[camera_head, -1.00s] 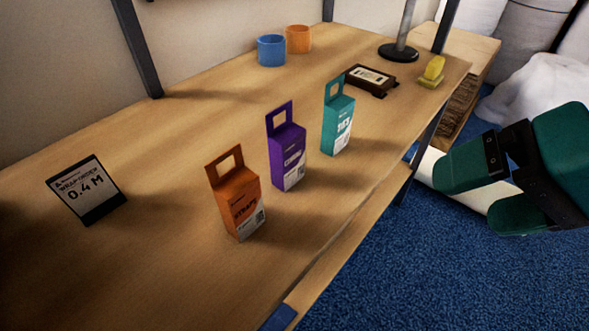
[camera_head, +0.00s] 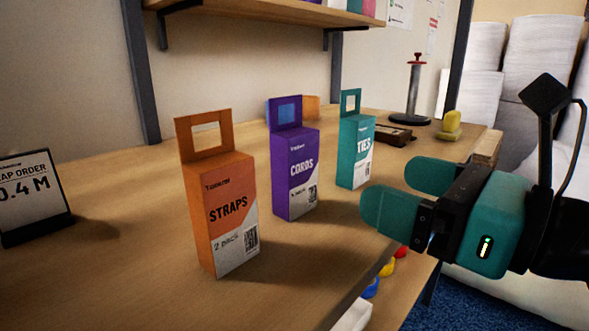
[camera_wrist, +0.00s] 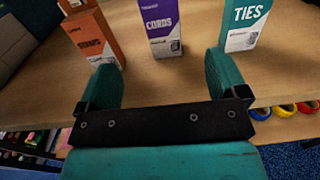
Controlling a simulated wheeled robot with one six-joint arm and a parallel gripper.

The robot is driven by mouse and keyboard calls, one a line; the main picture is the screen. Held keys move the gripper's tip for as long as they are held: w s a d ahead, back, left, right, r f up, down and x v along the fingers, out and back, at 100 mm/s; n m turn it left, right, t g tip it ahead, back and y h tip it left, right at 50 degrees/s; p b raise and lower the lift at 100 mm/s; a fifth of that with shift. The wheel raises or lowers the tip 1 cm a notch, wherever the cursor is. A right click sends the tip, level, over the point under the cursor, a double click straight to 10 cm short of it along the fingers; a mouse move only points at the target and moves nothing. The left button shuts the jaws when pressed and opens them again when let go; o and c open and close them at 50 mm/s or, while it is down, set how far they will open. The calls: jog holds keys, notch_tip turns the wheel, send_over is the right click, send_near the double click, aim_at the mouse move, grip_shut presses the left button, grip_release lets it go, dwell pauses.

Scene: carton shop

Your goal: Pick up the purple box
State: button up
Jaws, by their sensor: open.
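The purple box (camera_head: 294,172), labelled CORDS, stands upright on the wooden table, with a hang tab and square hole on top. It stands between an orange STRAPS box (camera_head: 222,215) on its left and a teal TIES box (camera_head: 356,150) on its right. My gripper (camera_head: 408,195) is open and empty, to the right of the purple box and apart from it. In the wrist view the purple box (camera_wrist: 160,27) stands beyond and between the open fingers of my gripper (camera_wrist: 165,80); its top is cut off.
The table (camera_head: 130,270) is clear to the left, up to a sign (camera_head: 33,195) reading 0.4 M. Behind are a dark tray (camera_head: 388,135), a metal post (camera_head: 413,90) and a yellow item (camera_head: 450,125). A shelf (camera_head: 270,14) hangs above. Coloured rolls (camera_head: 386,268) sit below the table edge.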

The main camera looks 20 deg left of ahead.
aim_at(305, 158)
jog(key=shift+w+a+r+p, duration=0.25)
jog(key=shift+a+p, duration=0.35)
jog(key=shift+p, duration=0.65)
jog(key=shift+w+a+r+p, duration=0.1)
jog(key=shift+w+a+p, duration=0.15)
jog(key=shift+a+p, duration=0.7)
jog(key=p+x, duration=0.4)
jog(key=x, duration=0.1)
jog(key=shift+w+a+f, duration=0.2)
jog(key=shift+w+a, duration=0.05)
jog(key=shift+a, duration=0.05)
jog(key=shift+f+p+x, duration=0.1)
jog(key=shift+p+x, duration=0.5)
jog(key=shift+x, duration=0.95)
jog(key=shift+f+p+x, duration=0.15)
jog(key=shift+p+x, duration=0.4)
jog(key=shift+x, duration=0.95)
jog(key=c, duration=1)
